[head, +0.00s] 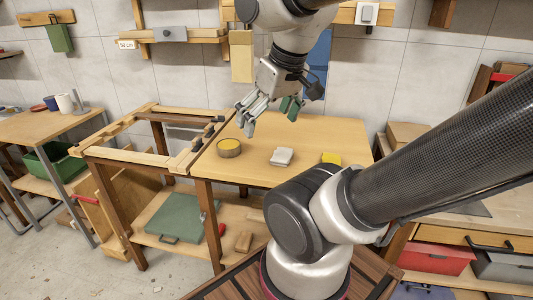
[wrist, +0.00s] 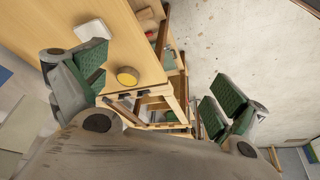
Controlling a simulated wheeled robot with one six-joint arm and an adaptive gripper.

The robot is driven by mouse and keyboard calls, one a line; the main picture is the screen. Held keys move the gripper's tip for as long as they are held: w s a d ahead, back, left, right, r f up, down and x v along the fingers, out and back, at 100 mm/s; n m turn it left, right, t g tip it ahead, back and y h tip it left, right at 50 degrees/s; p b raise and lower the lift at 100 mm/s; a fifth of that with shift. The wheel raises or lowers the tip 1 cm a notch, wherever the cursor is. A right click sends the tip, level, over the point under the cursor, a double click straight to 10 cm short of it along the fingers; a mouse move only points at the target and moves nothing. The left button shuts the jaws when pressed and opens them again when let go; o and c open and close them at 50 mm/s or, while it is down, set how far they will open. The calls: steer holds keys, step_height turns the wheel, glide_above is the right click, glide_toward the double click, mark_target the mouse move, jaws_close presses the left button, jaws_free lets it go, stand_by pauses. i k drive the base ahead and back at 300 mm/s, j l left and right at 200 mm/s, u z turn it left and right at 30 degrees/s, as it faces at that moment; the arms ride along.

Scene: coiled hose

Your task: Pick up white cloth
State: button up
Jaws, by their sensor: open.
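The white cloth (head: 281,157) lies folded in a small pad on the wooden tabletop, right of a round tin. In the wrist view the white cloth (wrist: 91,30) shows at the upper left, just beyond one finger pad. My gripper (head: 268,112) is above the table, higher than the cloth and apart from it. Its fingers are spread and nothing is between them. In the wrist view my gripper (wrist: 157,85) shows two green-padded fingers wide apart, with the table's edge and floor seen between them.
The round tin with a yellow top (head: 229,148) stands left of the cloth, and a yellow block (head: 331,158) lies to its right. The wooden table (head: 240,172) has clear room around the cloth. An open wooden frame (head: 140,155) adjoins its left side.

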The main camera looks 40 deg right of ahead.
mark_target(281, 157)
steer(key=i+z, duration=0.1)
steer(key=z, duration=0.3)
steer(key=j+z, duration=0.1)
steer(key=z, duration=0.25)
steer(key=i+j+z, duration=0.1)
steer(key=z, duration=0.3)
